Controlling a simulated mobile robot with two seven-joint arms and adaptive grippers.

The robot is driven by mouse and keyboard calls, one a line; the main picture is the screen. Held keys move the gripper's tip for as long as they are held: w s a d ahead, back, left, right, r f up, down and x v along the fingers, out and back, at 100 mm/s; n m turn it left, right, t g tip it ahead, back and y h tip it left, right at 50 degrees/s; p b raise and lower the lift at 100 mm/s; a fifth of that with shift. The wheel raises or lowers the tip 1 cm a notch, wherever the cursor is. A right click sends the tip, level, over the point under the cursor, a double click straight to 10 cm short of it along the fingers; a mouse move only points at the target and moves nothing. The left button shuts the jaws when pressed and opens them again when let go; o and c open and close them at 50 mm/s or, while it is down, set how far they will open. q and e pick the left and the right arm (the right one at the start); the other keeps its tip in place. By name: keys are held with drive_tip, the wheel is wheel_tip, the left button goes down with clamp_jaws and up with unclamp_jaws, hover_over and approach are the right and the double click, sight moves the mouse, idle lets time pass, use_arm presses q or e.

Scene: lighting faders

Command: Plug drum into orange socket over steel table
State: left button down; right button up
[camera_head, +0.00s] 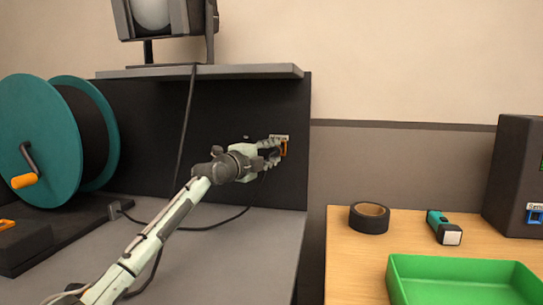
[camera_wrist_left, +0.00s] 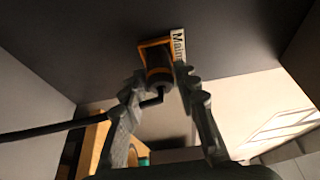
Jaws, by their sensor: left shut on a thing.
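The teal cable drum (camera_head: 40,140) with an orange crank handle stands at the left on the steel table (camera_head: 240,235). The orange socket (camera_head: 284,148) is on the dark back panel, low near its right edge. In the left wrist view the orange socket (camera_wrist_left: 147,45) has a white label beginning "Main". My left gripper (camera_head: 271,152) is at the socket, shut on a dark plug (camera_wrist_left: 158,77) between its fingers (camera_wrist_left: 160,97). The plug's front meets the orange frame; how deep it sits I cannot tell. Its black cable runs left. My right gripper is out of view.
A shelf (camera_head: 200,71) with a lamp (camera_head: 160,15) overhangs the panel, and a cable hangs from it behind my arm. The wooden table (camera_head: 350,260) at right holds black tape (camera_head: 369,218), a torch (camera_head: 443,228), a green tray (camera_head: 460,268) and a dark box (camera_head: 515,170).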

use_arm(q)
drive_tip(key=shift+w+b, duration=0.15)
drive_tip(key=shift+b, duration=0.15)
idle(0.5)
drive_tip(key=shift+r, duration=0.25)
idle(0.5)
drive_tip(key=c, duration=1.5)
unclamp_jaws()
drive_tip(key=shift+w, duration=0.1)
drive_tip(key=o, duration=0.4)
drive_tip(key=shift+f, duration=0.15)
drive_tip(key=shift+o, duration=0.2)
drive_tip(key=shift+f, duration=0.1)
